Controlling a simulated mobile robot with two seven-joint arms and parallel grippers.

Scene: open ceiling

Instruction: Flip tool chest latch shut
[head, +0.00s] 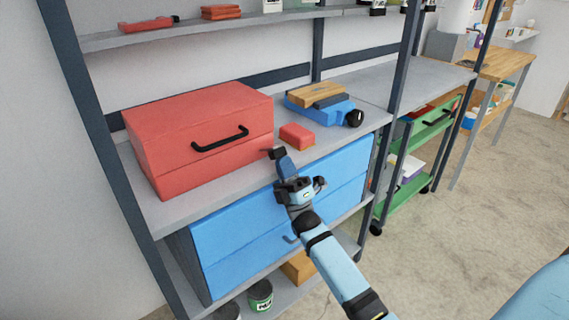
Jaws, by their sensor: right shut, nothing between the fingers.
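A red tool chest (200,138) with a black bar handle (220,139) on its front stands on the shelf at left. Its lid looks closed. I cannot make out a latch on it. A wide blue chest (235,235) with a seam across its front sits on the level below. My right gripper (279,155) is shut and empty, near the right front corner of the red chest and in front of the shelf edge. It hides part of the blue chest's front. I cannot tell whether it touches anything. My left gripper is out of view.
A small red block (297,136) lies just behind my gripper. A blue tool case (323,112) with a wooden piece on top is farther back. Dark posts (401,75) frame the shelf. A green cart (432,130) stands to the right. The floor at right is clear.

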